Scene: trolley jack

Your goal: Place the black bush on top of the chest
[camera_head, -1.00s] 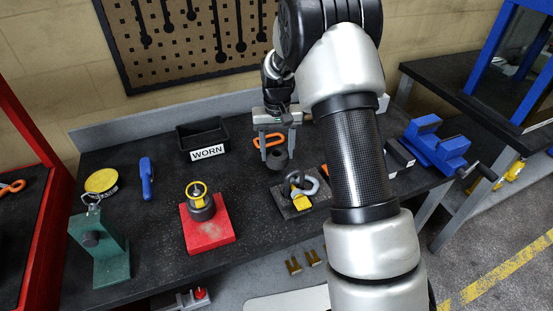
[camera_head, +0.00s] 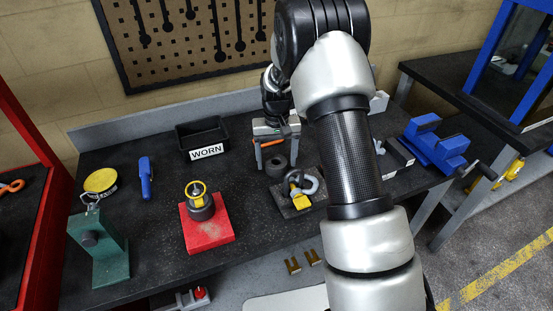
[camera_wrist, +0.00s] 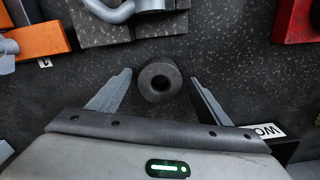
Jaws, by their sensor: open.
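The black bush (camera_head: 276,167), a short thick ring with a centre hole, stands on the dark workbench. In the wrist view the bush (camera_wrist: 160,82) sits between the fingertips of my gripper (camera_wrist: 160,78), with a visible gap on each side. In the head view my gripper (camera_head: 275,160) is open, fingers pointing down, one either side of the bush. A red cabinet with a black top at the left edge, which looks like the chest (camera_head: 22,215), has an orange item lying on its top; only part of it shows.
A black WORN bin (camera_head: 203,137) stands behind left of the bush. A dark block with a grey shackle and yellow part (camera_head: 300,192) lies close in front. A red block (camera_head: 208,228), green stand (camera_head: 100,250) and blue pen-like tool (camera_head: 146,178) stand leftward. A blue vise (camera_head: 436,145) is right.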

